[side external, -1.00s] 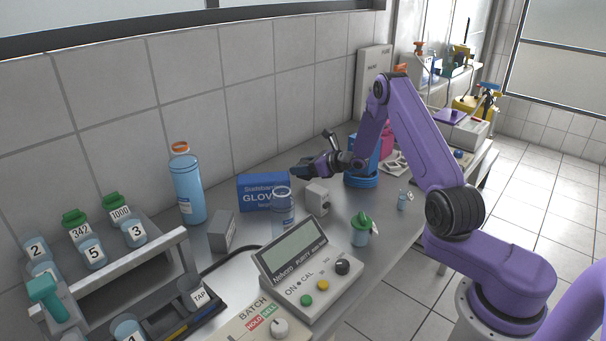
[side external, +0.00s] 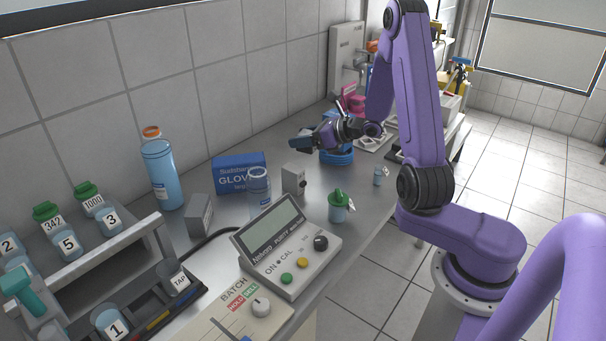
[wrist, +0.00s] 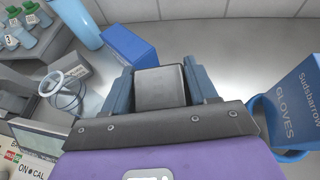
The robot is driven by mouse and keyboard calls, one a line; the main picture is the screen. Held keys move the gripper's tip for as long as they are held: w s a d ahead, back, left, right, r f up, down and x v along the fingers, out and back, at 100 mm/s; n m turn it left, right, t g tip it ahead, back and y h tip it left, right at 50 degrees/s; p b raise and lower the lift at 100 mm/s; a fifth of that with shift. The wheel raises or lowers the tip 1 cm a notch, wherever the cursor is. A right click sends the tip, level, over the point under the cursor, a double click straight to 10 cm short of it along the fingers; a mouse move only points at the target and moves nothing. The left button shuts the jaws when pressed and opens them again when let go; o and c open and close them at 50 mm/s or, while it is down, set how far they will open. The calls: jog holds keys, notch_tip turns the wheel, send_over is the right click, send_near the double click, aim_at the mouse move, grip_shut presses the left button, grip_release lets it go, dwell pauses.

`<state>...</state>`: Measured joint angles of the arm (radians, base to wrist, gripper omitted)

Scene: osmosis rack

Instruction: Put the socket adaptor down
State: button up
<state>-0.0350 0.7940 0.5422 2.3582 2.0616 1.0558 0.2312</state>
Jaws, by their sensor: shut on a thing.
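My gripper (side external: 297,144) is above the bench, its jaws pointing left in the side view. In the wrist view my gripper (wrist: 162,72) is shut on a grey block, the socket adaptor (wrist: 160,92), which fills the gap between the two dark blue jaws. In the side view the near jaw hides most of what it holds. The bench top (side external: 268,232) lies below; I cannot tell the exact height. A pale grey box with a round dark socket (side external: 293,180) stands on the bench below and left of my gripper.
A blue glove box (side external: 240,173), a clear beaker (side external: 258,186), a grey box (side external: 200,214) and a blue bottle (side external: 162,176) stand to the left. A green-topped cup (side external: 339,208) and a meter (side external: 285,247) are nearer. Another glove box (wrist: 296,100) is at the wrist view's right.

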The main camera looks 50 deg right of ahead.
jog(key=shift+s+a+m+h, duration=1.4)
jog(key=shift+s+a, duration=1.95)
jog(key=shift+s, duration=0.7)
jog(key=w+a+r+n+y, duration=0.1)
jog(key=a+r+n+y, duration=0.2)
jog(key=a+r, duration=0.4)
jog(key=shift+w+r+n+y, duration=0.2)
jog(key=shift+w+n+y, duration=0.1)
jog(key=shift+w+y, duration=0.1)
